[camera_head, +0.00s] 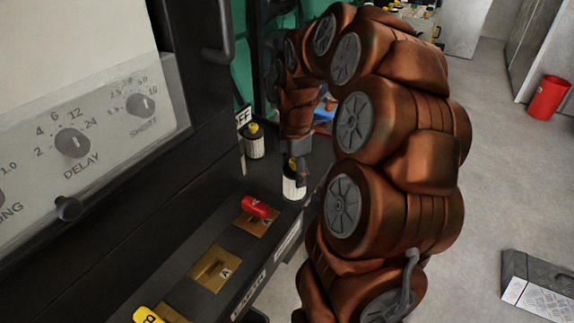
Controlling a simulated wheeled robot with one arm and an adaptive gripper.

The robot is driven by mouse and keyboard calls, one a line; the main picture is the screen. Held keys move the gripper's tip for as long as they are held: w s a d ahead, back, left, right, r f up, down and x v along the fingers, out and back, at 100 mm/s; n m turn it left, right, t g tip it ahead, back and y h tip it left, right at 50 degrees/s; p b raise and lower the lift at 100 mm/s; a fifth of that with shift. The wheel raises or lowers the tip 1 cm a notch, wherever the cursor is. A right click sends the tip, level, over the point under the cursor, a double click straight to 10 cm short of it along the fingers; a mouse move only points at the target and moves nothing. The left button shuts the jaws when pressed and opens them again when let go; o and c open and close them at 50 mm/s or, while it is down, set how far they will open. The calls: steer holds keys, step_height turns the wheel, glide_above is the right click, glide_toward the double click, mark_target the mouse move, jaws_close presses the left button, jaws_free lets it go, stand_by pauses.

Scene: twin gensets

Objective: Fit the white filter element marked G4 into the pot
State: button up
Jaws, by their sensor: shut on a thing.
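A white pleated filter element (291,188) is at the far end of a dark ledge, right under my gripper (298,170). My gripper points down and is shut on its top. I cannot tell whether its bottom touches the ledge. A second white filter element (254,146) with a yellow top stands farther back to the left, beside a white sign ending in "FF". No G4 mark can be read on either one. I cannot make out the pot; my arm hides part of the area behind.
The dark ledge (225,234) carries brass plates (215,268), a red padlock-like piece (256,207) and a yellow piece (147,315). A panel with knobs (72,142) rises at left. A red bin (548,97) and grey metal box (540,283) stand on open floor at right.

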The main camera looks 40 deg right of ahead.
steer(key=shift+s+a+r, duration=0.15)
steer(key=shift+s, duration=0.35)
steer(key=shift+s+a+r, duration=0.1)
steer(key=shift+s, duration=0.4)
steer(key=shift+s+r+p, duration=0.1)
steer(key=shift+r+p, duration=0.7)
steer(key=shift+r, duration=1.55)
